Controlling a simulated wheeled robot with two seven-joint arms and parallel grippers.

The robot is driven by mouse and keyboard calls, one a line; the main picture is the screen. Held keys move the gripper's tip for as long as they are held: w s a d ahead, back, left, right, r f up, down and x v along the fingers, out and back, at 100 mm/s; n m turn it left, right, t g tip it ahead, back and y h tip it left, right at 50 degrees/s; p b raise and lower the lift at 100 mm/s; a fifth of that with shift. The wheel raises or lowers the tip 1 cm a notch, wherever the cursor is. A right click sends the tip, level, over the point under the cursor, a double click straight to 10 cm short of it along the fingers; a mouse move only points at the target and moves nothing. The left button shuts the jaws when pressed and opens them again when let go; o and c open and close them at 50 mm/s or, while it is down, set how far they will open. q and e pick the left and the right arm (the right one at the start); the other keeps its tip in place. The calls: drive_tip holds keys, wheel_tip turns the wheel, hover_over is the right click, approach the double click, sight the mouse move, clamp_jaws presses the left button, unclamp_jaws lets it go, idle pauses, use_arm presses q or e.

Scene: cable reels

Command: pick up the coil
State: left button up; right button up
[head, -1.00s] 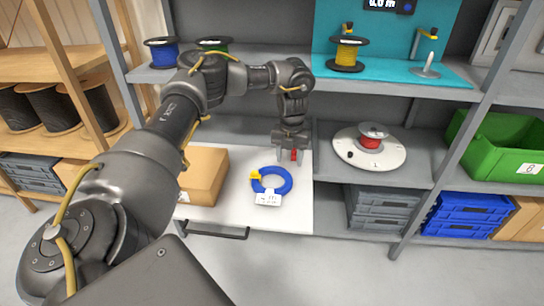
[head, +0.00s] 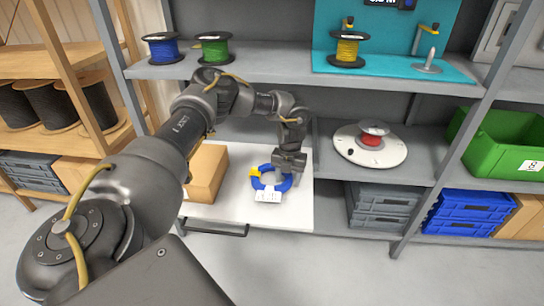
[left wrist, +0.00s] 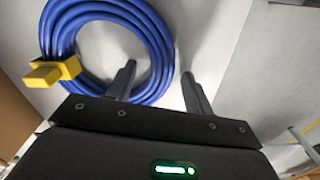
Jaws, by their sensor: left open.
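The blue coil (head: 259,184) lies flat on the white pull-out board, with a yellow clip (head: 255,172) at its left and a white label (head: 268,196) at its front. My left gripper (head: 284,170) is over the coil's right side and hides part of it. In the left wrist view, the coil (left wrist: 157,45) fills the upper left. The open fingers of my left gripper (left wrist: 158,72) straddle the coil's right side, one toward its inside and one outside it. I cannot tell how far above the board the fingertips are. My right gripper is not in view.
A cardboard box (head: 207,172) stands left of the coil on the board (head: 236,214). A white turntable (head: 398,150) with a red reel (head: 372,133) sits to the right. A shelf (head: 270,60) with reels runs above. The board is clear in front of the coil.

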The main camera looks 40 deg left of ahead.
use_arm(q)
clamp_jaws()
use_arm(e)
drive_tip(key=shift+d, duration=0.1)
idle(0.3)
use_arm(q)
drive_tip(key=shift+r, duration=0.1)
